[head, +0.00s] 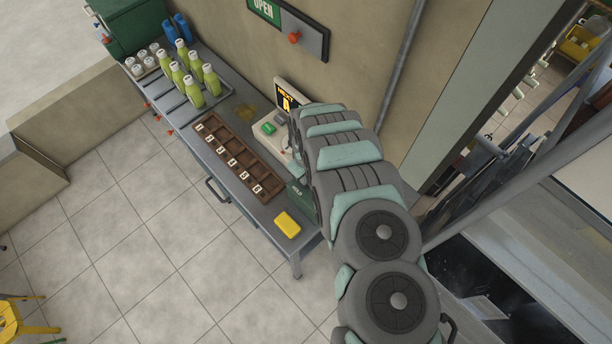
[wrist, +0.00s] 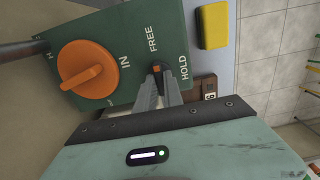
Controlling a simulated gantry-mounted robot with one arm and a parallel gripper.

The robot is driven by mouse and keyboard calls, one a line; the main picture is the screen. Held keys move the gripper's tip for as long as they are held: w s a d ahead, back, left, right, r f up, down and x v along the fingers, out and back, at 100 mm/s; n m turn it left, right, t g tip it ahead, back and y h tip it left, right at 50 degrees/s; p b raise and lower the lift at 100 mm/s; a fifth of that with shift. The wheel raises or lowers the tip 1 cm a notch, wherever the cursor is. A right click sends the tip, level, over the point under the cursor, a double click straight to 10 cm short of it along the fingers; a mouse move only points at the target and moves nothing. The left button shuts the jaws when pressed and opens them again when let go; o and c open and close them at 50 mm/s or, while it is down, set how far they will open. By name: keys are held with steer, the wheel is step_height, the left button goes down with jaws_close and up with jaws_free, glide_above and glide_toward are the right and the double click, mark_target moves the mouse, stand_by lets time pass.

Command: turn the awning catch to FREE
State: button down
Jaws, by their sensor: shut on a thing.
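A green panel (wrist: 120,35) fills the upper left of the wrist view. It carries a large orange knob (wrist: 88,70) beside the word IN. The awning catch (wrist: 157,69) is a small dark piece with an orange tip, near the words FREE and HOLD. My gripper (wrist: 158,77) is shut on it, and the fingers hide most of it. I cannot tell exactly which word the catch points to. In the head view a green box (head: 300,203) shows partly beside my arm at the bench end; my gripper is hidden there.
A yellow sponge-like block (head: 287,225) lies on the grey bench (head: 262,212), beside a brown compartment tray (head: 238,160). Green bottles (head: 193,92) stand on a tray farther back. A display (head: 287,98) stands by the wall.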

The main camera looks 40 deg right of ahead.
stand_by(0.5)
steer(key=c, duration=1.5)
jaws_free()
steer(key=shift+o, duration=0.2)
steer(key=shift+r, duration=0.15)
step_height(320, 180, up, 11)
steer(key=p, duration=0.1)
steer(key=shift+f+p, duration=0.2)
steer(key=shift+p, duration=0.2)
steer(key=shift+w, duration=0.1)
